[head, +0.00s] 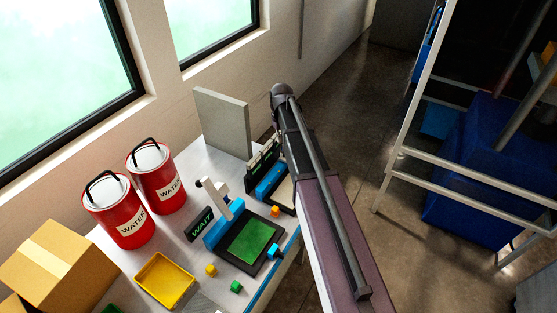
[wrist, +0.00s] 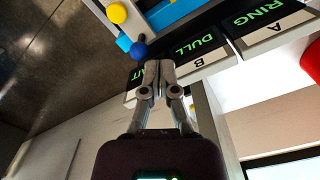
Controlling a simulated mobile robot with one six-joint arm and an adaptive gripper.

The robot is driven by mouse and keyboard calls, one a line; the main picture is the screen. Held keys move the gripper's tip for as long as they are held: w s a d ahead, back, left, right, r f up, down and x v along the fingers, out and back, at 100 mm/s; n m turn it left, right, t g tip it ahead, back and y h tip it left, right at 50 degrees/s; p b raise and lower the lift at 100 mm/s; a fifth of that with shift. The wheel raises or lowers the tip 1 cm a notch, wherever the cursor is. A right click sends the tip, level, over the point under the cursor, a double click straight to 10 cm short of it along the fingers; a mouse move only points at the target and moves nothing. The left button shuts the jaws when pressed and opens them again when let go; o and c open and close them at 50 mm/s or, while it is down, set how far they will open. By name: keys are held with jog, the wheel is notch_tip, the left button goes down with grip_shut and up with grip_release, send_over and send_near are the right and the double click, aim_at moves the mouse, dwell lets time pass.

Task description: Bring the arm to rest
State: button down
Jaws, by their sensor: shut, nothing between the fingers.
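My gripper (wrist: 153,68) shows in the wrist view with its two grey fingers together and nothing between them. Its tips are close to a dark blue ball knob (wrist: 139,48) on a light blue block; I cannot tell whether they touch it. Dark panels with green words, one reading DULL (wrist: 196,47) and one reading RING (wrist: 262,18), lie beyond and to the right of the fingertips. In the head view my arm reaches over the right side of the bench (head: 101,238), and my gripper is hidden there.
Two red WATER cans (head: 118,211) (head: 158,180), a yellow tray (head: 165,280) and a cardboard box (head: 60,262) stand at left. A WAIT sign (head: 200,224) and a green-plated device (head: 254,241) are near my arm. A white-framed rack (head: 395,158) stands right, past open floor (head: 345,120).

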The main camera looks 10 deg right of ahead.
jog(key=s+a+f+m+b, duration=0.1)
jog(key=s+a, duration=0.1)
jog(key=s, duration=0.9)
jog(key=s+a+m, duration=0.2)
jog(key=s+a, duration=0.1)
jog(key=s, duration=0.9)
jog(key=shift+f+b, duration=0.4)
jog(key=shift+s+d, duration=0.1)
jog(key=shift+s, duration=0.05)
